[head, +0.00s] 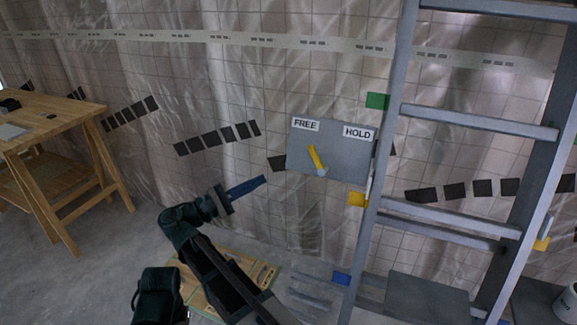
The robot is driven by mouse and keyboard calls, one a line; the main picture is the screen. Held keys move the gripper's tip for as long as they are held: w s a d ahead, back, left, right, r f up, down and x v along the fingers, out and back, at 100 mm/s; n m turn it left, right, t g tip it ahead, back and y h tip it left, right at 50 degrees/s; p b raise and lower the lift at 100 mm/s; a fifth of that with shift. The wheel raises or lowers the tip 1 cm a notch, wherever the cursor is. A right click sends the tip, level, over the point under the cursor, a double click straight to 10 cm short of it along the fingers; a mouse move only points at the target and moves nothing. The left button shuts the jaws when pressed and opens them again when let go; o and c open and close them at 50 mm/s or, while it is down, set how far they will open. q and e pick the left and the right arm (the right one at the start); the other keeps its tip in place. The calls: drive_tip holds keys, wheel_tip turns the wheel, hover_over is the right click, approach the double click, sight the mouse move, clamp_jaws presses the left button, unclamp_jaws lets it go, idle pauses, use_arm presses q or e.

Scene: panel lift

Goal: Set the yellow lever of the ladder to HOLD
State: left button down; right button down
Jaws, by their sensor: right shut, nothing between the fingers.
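The yellow lever (315,157) is on a grey plate (345,158) fixed to the left rail of the ladder (392,120). It leans up and to the left from its pivot, toward the FREE label (306,124). The HOLD label (357,132) is at the plate's upper right. My right gripper (258,183) is shut and empty. In the picture it is left of and a little below the plate, with its blue fingers pointing right, apart from the lever. My left gripper is not in view.
A wooden trestle table (55,125) stands at the left with small items on top. A tiled wall behind plastic sheeting (220,80) closes the back. A wooden pallet-like board (262,272) lies on the floor below my arm. A white bucket (566,305) is at the lower right.

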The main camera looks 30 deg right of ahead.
drive_tip(key=p, duration=0.2)
approach(317, 160)
drive_tip(key=w+d, duration=0.3)
drive_tip(key=w, duration=0.2)
drive_tip(key=shift+s+d+r+p, duration=0.25)
drive_tip(key=shift+s+d+p, duration=0.15)
drive_tip(key=shift+d, duration=0.15)
drive_tip(key=shift+s+d+r+p, duration=0.25)
drive_tip(key=shift+d+p, duration=0.1)
drive_tip(key=shift+d, duration=0.2)
drive_tip(key=shift+s+d+r, duration=0.15)
drive_tip(key=shift+s+d, duration=0.05)
drive_tip(key=shift+d, duration=0.2)
drive_tip(key=shift+d+p, duration=0.1)
drive_tip(key=shift+p, duration=0.2)
